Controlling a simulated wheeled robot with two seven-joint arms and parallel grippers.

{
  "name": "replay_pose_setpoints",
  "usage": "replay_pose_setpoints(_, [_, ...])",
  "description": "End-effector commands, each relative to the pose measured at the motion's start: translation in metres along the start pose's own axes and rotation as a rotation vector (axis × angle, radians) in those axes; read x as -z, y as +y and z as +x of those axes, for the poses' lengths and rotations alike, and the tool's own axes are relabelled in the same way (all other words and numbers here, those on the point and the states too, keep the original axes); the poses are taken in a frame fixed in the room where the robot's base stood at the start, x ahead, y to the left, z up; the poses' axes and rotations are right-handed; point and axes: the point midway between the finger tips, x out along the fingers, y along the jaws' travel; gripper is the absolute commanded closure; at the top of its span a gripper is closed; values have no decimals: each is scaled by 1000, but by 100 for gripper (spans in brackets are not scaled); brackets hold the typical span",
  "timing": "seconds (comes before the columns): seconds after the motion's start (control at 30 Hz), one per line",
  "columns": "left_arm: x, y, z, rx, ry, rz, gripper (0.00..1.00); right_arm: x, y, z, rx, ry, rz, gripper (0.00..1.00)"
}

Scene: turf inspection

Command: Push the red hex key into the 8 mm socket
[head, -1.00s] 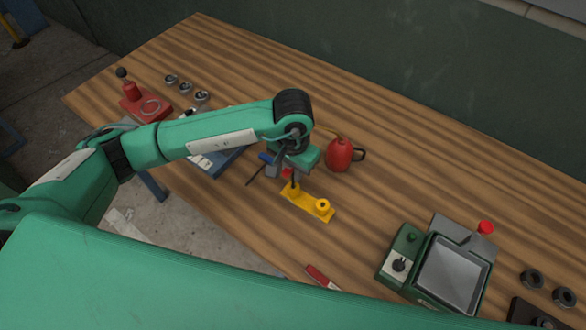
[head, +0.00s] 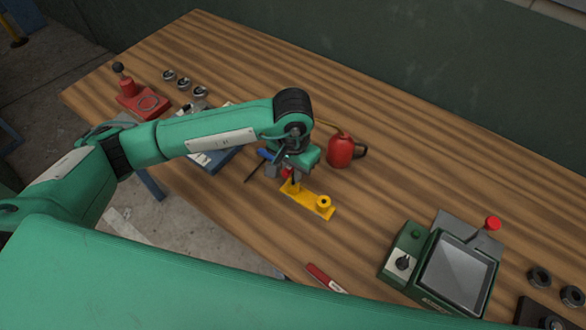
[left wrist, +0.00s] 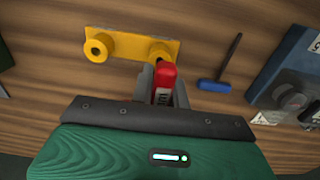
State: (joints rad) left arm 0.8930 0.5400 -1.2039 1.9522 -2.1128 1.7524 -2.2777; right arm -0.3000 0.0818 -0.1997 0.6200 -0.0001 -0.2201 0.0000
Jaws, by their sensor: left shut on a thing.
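The red hex key (left wrist: 165,75) is held between the fingers of my left gripper (head: 285,172). In the head view its red handle (head: 288,173) shows just under the gripper, with a short dark shaft below it. The yellow block (head: 308,200) lies on the bench and has two round sockets. The key stands over the block's left end in the head view, where the gripper partly hides that socket. In the left wrist view the block (left wrist: 128,46) lies just beyond the key, near its right socket. I cannot tell how deep the tip is. My right gripper is out of view.
A blue-handled hex key (left wrist: 215,86) lies beside the block. A red oil can (head: 340,152) stands close behind the gripper. A green machine (head: 405,264) is at the right and a red-handled tool (head: 325,278) near the front edge. Bare bench lies right of the block.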

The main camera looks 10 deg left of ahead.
Motion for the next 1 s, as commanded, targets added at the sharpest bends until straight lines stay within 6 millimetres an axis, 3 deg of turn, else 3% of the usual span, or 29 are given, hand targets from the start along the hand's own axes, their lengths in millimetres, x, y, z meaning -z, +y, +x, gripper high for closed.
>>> replay_pose_setpoints(0.33, [0,0,8,0,0,0,100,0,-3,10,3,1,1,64])
replay_pose_setpoints(0.37, [0,0,7,0,0,0,78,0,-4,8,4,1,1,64])
replay_pose_setpoints(0.47, [0,0,7,0,0,0,59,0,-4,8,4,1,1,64])
replay_pose_setpoints(0.8, [0,0,5,0,1,0,59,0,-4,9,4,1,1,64])
replay_pose_setpoints(1.0, [1,0,-18,0,6,1,59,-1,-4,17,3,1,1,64])
